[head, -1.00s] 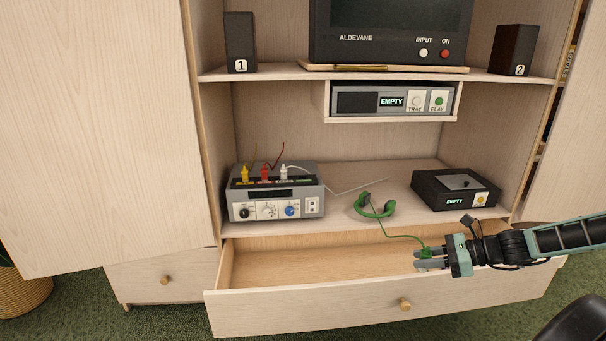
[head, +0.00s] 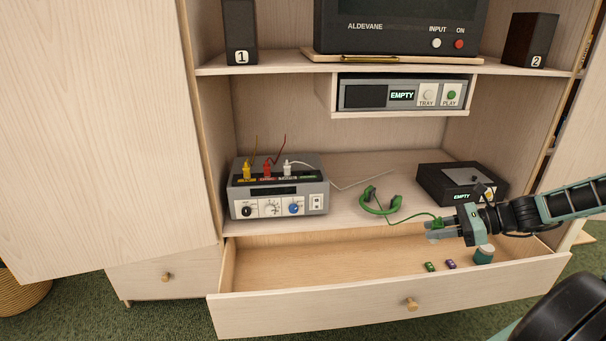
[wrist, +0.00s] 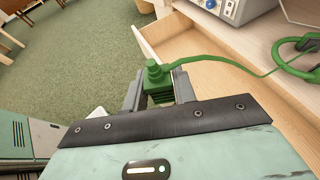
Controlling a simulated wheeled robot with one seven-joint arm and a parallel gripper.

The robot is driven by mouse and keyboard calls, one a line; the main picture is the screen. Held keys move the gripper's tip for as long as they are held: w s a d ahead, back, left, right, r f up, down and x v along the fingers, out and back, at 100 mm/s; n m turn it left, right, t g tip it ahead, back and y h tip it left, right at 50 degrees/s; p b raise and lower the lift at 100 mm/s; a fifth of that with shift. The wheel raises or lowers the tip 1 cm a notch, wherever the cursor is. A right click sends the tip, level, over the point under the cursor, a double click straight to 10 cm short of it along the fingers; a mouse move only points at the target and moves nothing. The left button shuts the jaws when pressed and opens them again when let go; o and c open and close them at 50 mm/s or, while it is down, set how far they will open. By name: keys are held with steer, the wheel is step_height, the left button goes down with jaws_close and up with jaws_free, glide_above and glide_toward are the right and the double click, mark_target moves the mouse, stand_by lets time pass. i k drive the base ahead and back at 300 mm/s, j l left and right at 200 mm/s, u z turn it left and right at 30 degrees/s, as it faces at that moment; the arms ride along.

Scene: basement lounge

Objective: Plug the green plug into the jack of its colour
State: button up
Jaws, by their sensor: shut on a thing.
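My gripper (head: 432,230) is shut on the green plug (wrist: 156,80), seen between the fingers in the wrist view. It holds the plug above the open drawer, at the right. A green cord runs from the plug to the green headphones (head: 380,201) on the shelf. The grey amplifier (head: 278,190) stands at the left of that shelf. Yellow (head: 247,172), red (head: 267,170) and white (head: 287,168) plugs stand in its top row. A green-marked label (head: 308,177) is at the right end of that row; the jack opening is too small to make out.
The open drawer (head: 310,318) holds small green (head: 430,267) and purple (head: 451,264) items and a teal-and-brown cylinder (head: 484,256). A black player (head: 462,183) sits behind my gripper. A disc unit (head: 402,95) hangs above. The shelf between amplifier and headphones is mostly clear.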

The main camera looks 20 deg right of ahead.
mark_target(307, 177)
steer(key=i, duration=1.3)
